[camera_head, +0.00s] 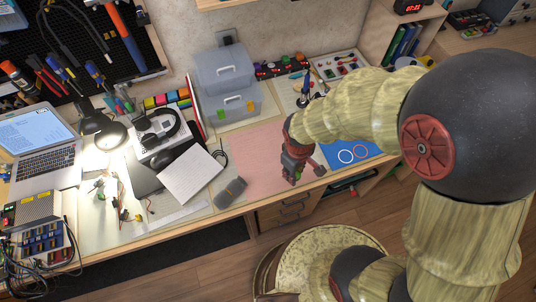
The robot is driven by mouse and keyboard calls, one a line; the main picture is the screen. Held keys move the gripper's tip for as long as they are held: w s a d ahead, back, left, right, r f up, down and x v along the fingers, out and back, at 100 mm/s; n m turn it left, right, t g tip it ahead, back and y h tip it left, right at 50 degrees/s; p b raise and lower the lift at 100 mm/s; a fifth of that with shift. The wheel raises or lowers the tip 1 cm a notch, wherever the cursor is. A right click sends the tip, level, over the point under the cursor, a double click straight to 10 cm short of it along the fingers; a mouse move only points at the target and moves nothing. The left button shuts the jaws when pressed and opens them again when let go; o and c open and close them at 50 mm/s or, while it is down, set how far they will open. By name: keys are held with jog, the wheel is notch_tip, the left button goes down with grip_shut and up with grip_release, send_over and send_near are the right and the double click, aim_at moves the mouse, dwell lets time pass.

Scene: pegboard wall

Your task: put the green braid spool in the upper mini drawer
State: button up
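My gripper (291,178) is over the right part of the pink mat (255,160), pointing down near the desk's front edge. Its fingers are small and dark here, so I cannot tell whether they are open or hold anything. I cannot make out the green braid spool for certain. Small coloured items, some green, sit in a row (280,66) at the back of the desk. Two wooden drawers (284,213) with dark handles, one above the other, are under the desk front and look shut. I cannot tell whether the upper one is the mini drawer.
A translucent grey box unit (222,70) stands at the back wall. A white panel (192,175), a dark handheld device (230,192) and a laptop (38,140) lie to the left. A blue mat (352,153) is right of my gripper. The pink mat's middle is clear.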

jog(key=w+a+f+b, duration=0.2)
jog(key=w+a+f, duration=0.25)
jog(key=w, duration=0.35)
jog(key=b, duration=0.2)
send_over(273, 162)
notch_tip(273, 162, down, 5)
jog(key=shift+s+r, duration=0.1)
jog(key=shift+s, duration=0.05)
jog(key=shift+w+f+b, duration=0.15)
jog(key=shift+f+b, duration=0.05)
jog(key=shift+f, duration=0.7)
jog(key=shift+w+f+b, duration=0.1)
jog(key=shift+f+b, duration=0.1)
jog(key=shift+f, duration=0.7)
jog(key=shift+f, duration=0.1)
jog(key=o, duration=0.8)
jog(key=shift+o, duration=0.2)
